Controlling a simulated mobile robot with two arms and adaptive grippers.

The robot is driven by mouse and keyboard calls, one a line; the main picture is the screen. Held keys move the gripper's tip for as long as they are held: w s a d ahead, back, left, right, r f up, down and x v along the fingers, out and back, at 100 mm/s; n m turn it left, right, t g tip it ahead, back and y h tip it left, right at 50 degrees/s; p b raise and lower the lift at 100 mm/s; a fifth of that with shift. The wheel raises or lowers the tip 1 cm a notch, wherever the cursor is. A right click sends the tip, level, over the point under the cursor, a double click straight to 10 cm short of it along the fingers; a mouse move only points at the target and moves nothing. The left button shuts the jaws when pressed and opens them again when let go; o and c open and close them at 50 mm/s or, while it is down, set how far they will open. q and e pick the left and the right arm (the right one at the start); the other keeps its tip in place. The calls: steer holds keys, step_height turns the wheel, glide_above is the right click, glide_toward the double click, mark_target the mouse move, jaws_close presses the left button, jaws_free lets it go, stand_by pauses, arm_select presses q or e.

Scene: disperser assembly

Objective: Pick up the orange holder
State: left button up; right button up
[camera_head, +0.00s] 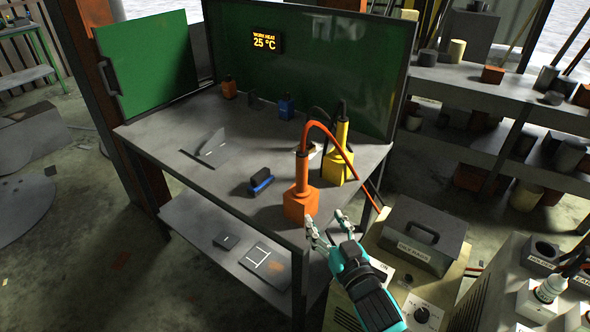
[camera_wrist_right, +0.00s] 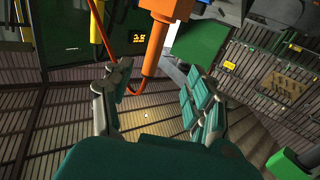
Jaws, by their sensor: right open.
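The orange holder (camera_head: 300,204) stands upright at the near right corner of the workbench, with a square base, a narrower neck and an orange cable arching from its top. In the right wrist view the orange holder (camera_wrist_right: 172,9) shows at the top, its neck hanging into the picture between the fingers. My right gripper (camera_head: 325,218) is open and empty, just right of and nearer than the holder's base, apart from it in the head view. In the wrist view the fingers of the right gripper (camera_wrist_right: 158,82) are spread wide. My left gripper is not in view.
A yellow holder (camera_head: 338,167) stands behind the orange one. A blue-and-black brush-like item (camera_head: 261,181) lies to its left on the workbench (camera_head: 205,190). A grey lidded box (camera_head: 424,238) stands right of my right arm. The bench's front left is clear.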

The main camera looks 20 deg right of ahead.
mark_target(304, 177)
steer(key=w, duration=0.3)
steer(key=w+p, duration=0.1)
steer(key=w, duration=0.6)
steer(key=shift+w+a+r+p, duration=0.25)
steer(key=shift+w+r+p, duration=0.05)
steer(key=shift+w, duration=0.55)
steer(key=shift+w+r, duration=0.1)
steer(key=shift+w, duration=0.2)
steer(key=w+p, duration=0.1)
steer(key=w, duration=0.2)
steer(key=shift+w+r, duration=0.15)
steer(key=shift+w, duration=0.7)
steer(key=c, duration=0.3)
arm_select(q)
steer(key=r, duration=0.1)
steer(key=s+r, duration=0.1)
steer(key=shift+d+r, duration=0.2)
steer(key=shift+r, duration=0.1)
arm_select(e)
jaws_close()
